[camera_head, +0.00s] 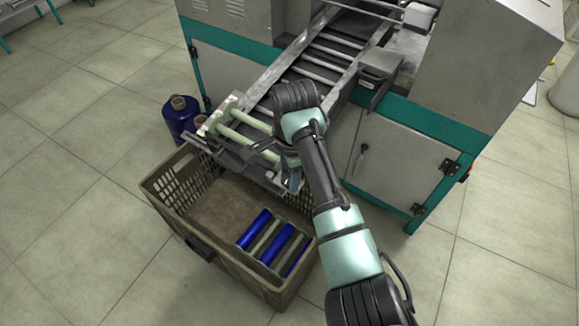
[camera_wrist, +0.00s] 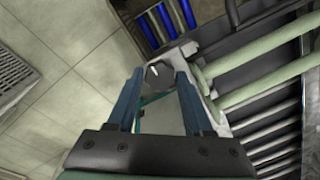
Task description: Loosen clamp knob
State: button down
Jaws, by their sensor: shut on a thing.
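The clamp knob (camera_wrist: 158,74) is a small dark knob in the wrist view, at the end of a light metal bracket. My gripper (camera_wrist: 160,78) is shut on it, with one blue finger on each side. In the head view my gripper (camera_head: 291,181) points down at the front end of the conveyor (camera_head: 318,62), and the knob is hidden there by my gripper and arm. Two pale green tubes (camera_head: 243,121) lie across the conveyor's front end, beside my gripper. They also show at the right of the wrist view (camera_wrist: 262,85).
A brown crate (camera_head: 165,200) stands on the floor below the conveyor end, holding several blue and green tubes (camera_head: 254,229). Blue spools (camera_head: 181,115) stand behind it. The grey and teal machine cabinet (camera_head: 390,150) is close on the right. The tiled floor at left is clear.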

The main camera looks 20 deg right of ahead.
jog(key=n+p, duration=0.1)
jog(key=p, duration=0.1)
jog(key=n+p, duration=0.1)
jog(key=shift+a+r+p, duration=0.1)
jog(key=shift+r+p, duration=0.25)
jog(key=shift+p, duration=0.05)
jog(key=shift+f+n+g+p, duration=0.15)
jog(key=shift+n+g+p, duration=0.15)
jog(key=shift+n+p, duration=0.45)
jog(key=n, duration=0.4)
jog(key=shift+w+f+g+p, duration=0.1)
jog(key=shift+f+g+p, duration=0.05)
jog(key=shift+g+p, duration=0.2)
jog(key=n, duration=0.4)
jog(key=shift+h+p, duration=0.3)
jog(key=shift+h, duration=0.1)
jog(key=n, duration=0.3)
jog(key=n+h+p, duration=0.1)
jog(key=n, duration=0.2)
jog(key=shift+n+g, duration=0.25)
jog(key=n+p, duration=0.2)
jog(key=n, duration=0.4)
jog(key=shift+a+h, duration=0.15)
jog(key=shift+h, duration=0.25)
jog(key=shift+n, duration=0.3)
jog(key=shift+w, duration=0.1)
jog(key=c, duration=0.6)
grip_release()
